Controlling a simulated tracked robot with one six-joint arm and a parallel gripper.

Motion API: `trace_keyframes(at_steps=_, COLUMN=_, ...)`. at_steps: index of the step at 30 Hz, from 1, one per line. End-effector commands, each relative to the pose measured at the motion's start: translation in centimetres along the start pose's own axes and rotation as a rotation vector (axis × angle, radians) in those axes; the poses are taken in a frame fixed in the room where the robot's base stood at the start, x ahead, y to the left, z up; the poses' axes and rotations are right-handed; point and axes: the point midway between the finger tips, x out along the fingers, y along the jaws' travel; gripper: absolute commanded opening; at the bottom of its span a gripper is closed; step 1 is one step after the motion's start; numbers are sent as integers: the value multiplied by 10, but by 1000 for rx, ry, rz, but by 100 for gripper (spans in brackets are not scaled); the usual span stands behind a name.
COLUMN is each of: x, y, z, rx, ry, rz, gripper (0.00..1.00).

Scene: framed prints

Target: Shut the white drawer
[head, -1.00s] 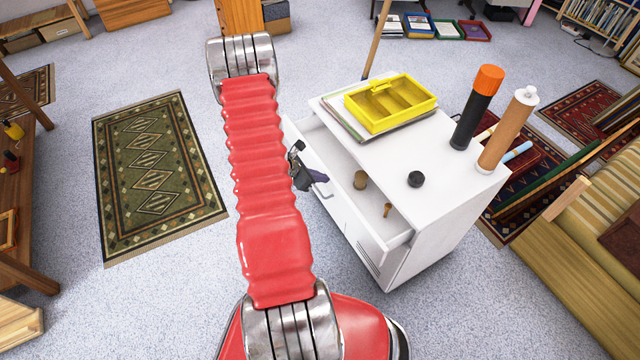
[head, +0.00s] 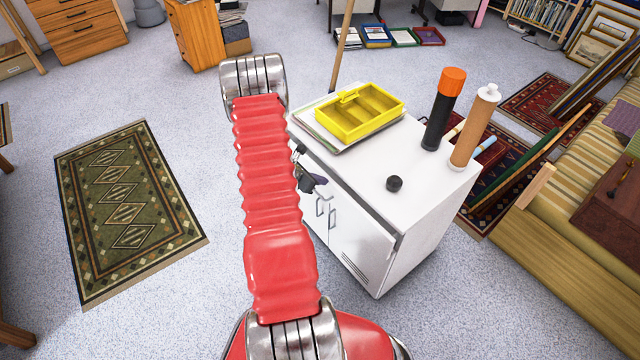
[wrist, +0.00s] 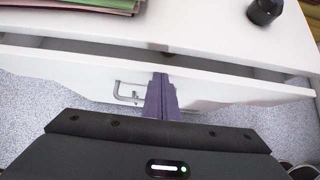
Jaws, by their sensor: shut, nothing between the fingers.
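The white drawer (wrist: 220,92) is in the top of the white cabinet (head: 362,243). In the wrist view a narrow dark gap shows between its front and the cabinet top, so it stands slightly open. Its inside is mostly hidden. My gripper (wrist: 161,98) is shut and empty, its purple fingertips up against the drawer front, beside a metal handle (wrist: 128,93). Whether they touch it I cannot tell for sure. In the head view the gripper (head: 318,182) shows beside the drawer front, partly behind my red arm.
On the cabinet top are a yellow tray (head: 360,128) on folders, a black knob-like object (head: 394,184), a black tube with orange cap (head: 443,110) and a brown tube (head: 474,128). A striped sofa (head: 590,165) stands right. Open floor and a green rug (head: 128,205) lie left.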

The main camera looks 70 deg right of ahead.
Motion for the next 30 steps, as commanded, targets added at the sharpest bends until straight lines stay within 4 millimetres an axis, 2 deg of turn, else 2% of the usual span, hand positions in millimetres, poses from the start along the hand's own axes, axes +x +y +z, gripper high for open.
trace_keyframes(at_steps=10, x=-2, y=1, z=-2, rx=-2, ry=0, rz=1, gripper=0)
trace_keyframes(at_steps=16, x=-13, y=-1, z=-14, rx=-3, ry=1, rz=2, gripper=0)
trace_keyframes(at_steps=21, x=-32, y=-3, z=-29, rx=-6, ry=0, rz=5, gripper=0)
trace_keyframes(at_steps=30, x=-79, y=-2, z=-28, rx=-4, ry=-1, rz=6, gripper=0)
